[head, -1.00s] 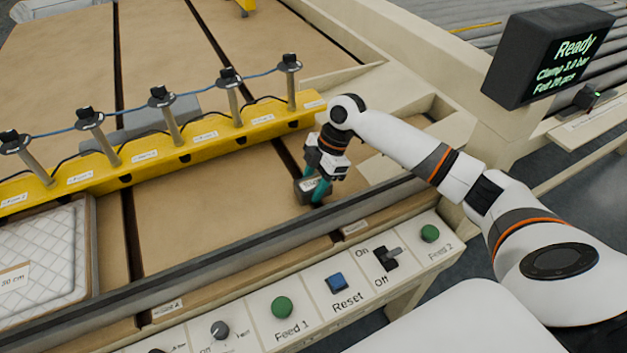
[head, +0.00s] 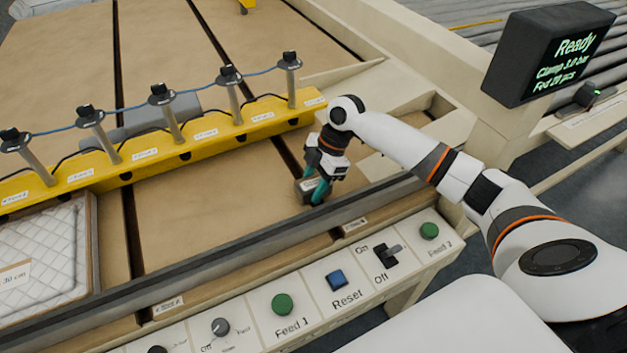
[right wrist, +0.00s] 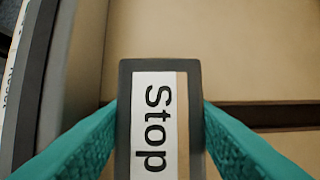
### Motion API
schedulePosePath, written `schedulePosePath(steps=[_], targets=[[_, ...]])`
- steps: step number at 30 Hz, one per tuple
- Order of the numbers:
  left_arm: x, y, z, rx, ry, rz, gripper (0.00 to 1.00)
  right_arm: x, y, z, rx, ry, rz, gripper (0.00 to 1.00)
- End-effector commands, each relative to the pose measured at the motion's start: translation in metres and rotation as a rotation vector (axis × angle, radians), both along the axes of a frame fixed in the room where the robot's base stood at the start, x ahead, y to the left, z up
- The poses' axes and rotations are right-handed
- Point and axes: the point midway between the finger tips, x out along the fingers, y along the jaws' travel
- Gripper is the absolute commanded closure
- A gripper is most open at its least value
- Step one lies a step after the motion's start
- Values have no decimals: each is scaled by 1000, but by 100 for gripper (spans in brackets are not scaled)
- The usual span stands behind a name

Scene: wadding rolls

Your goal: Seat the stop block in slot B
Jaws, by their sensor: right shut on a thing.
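The stop block (head: 307,185) is a small dark grey block with a white label. In the right wrist view the block (right wrist: 190,120) shows the word "Stop". My right gripper (head: 319,191) is shut on it, with a teal finger on each side. I cannot tell whether the block touches the brown table or hangs just above it. A dark slot (head: 287,157) runs across the table behind the block and passes close to it; a small tag (head: 355,224) on the front edge near its line is too blurred to read surely. My left gripper is out of view.
A grey rail (head: 230,254) runs along the table front, before a button panel (head: 312,298). A yellow clamp bar (head: 205,137) with several posts stands behind the block. A quilted white pad (head: 45,245) lies at left, near another dark slot (head: 131,236). A screen (head: 548,55) reads "Ready".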

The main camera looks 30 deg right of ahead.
Motion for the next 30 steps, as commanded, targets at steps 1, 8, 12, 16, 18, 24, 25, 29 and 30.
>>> schedulePosePath(steps=[1,8,12,16,18,24,25,29,30], targets=[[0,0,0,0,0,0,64,1,0,1,1,-2,0,92],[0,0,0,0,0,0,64,1,0,1,1,-2,0,92],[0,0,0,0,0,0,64,1,0,1,1,-2,0,92],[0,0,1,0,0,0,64,0,0,-1,1,-2,0,92],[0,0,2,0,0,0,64,0,0,-2,2,-2,0,92],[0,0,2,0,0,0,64,1,0,-6,2,-2,0,92],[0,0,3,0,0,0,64,1,0,-6,1,-2,0,92],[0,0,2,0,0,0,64,1,0,-6,1,-2,0,92],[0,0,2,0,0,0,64,1,0,-6,1,-2,0,92]])
